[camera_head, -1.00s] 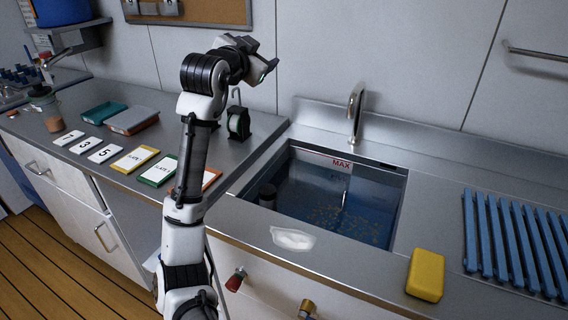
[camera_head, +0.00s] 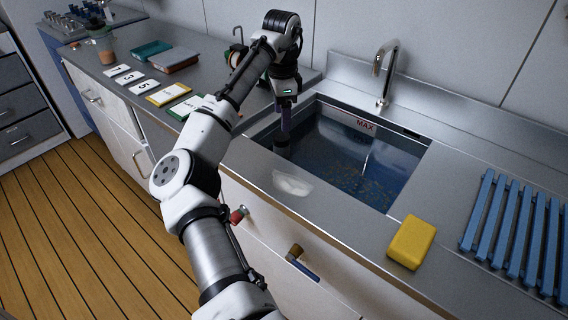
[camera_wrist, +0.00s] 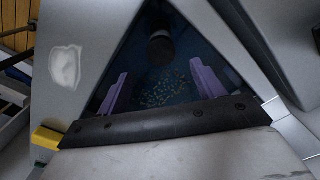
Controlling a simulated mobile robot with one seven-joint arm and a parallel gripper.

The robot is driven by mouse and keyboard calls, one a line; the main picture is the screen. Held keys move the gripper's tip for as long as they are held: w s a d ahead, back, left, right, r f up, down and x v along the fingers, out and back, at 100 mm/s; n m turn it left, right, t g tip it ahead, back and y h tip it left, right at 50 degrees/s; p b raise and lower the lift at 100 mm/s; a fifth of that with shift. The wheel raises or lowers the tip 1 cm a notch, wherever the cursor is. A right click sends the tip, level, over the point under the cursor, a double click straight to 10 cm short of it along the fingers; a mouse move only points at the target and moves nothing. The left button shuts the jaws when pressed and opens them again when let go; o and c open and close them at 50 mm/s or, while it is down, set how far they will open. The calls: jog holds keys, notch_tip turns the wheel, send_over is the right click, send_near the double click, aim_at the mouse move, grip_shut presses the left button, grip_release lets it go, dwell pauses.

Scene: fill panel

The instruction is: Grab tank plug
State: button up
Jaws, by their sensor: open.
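The tank plug appears to be the dark upright cylinder (camera_head: 282,147) at the left end of the sunken tank (camera_head: 345,150). In the wrist view the dark cylinder (camera_wrist: 160,46) is beyond the fingertips, toward the top of the picture. My gripper (camera_head: 285,118) points down over the left end of the tank, just above the cylinder in the head view. In the wrist view my gripper (camera_wrist: 162,88) has two purple fingers spread apart with nothing between them. Whether a finger touches the cylinder cannot be told from the head view.
The tank has a MAX mark and specks on its floor. A faucet (camera_head: 385,75) stands behind it. A white patch (camera_head: 292,184) lies at its front edge, a yellow sponge (camera_head: 411,242) and blue rack (camera_head: 515,235) to the right. Cards (camera_head: 167,94) lie left.

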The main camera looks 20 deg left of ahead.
aim_at(281, 146)
notch_tip(281, 146, down, 6)
jog(key=shift+r, duration=0.1)
jog(key=shift+a+f+p, duration=0.1)
jog(key=shift+f+p, duration=0.35)
jog(key=shift+f, duration=2.3)
jog(key=c, duration=1.4)
grip_shut()
